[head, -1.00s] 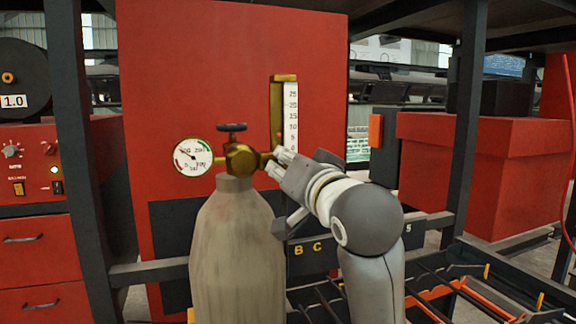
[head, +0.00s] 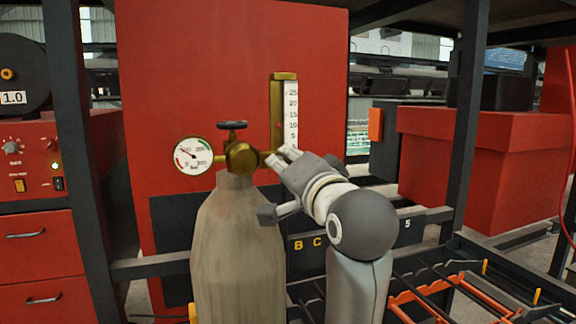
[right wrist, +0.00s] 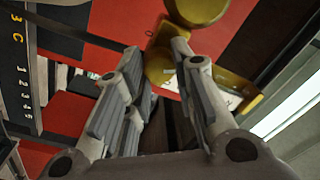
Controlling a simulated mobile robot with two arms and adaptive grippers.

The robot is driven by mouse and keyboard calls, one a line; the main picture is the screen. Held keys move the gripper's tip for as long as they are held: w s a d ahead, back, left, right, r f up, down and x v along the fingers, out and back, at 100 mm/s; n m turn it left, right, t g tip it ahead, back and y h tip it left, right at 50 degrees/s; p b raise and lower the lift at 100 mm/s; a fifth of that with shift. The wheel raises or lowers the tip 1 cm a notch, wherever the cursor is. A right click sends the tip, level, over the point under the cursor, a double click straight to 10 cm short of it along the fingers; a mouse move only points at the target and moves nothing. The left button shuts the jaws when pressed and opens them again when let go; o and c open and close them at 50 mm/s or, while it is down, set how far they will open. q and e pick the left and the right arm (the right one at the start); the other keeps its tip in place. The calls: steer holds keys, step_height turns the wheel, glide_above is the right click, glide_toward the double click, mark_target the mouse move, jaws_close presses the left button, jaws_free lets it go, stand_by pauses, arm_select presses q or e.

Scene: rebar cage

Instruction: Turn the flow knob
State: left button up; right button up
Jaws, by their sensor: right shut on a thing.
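The brass regulator (head: 242,158) sits on top of a grey gas cylinder (head: 237,245). It carries a round pressure gauge (head: 193,155) on the left and an upright flow meter (head: 291,112) with a number scale on the right. My right gripper (head: 284,158) reaches in from the lower right, its fingertips at the flow meter's base. It is shut on the flow knob there, which the fingers mostly hide. In the right wrist view, the fingers (right wrist: 157,65) stand either side of brass fittings (right wrist: 160,68). My left gripper is not in view.
A dark handwheel (head: 232,125) tops the regulator. A red panel (head: 180,60) stands close behind. Dark rack posts (head: 468,110) and a red box (head: 485,165) are to the right. A red control cabinet (head: 35,170) is at the left.

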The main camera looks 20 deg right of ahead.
steer(key=o, duration=1)
steer(key=shift+o, duration=0.2)
steer(key=s, duration=0.7)
steer(key=shift+s+d+f, duration=0.2)
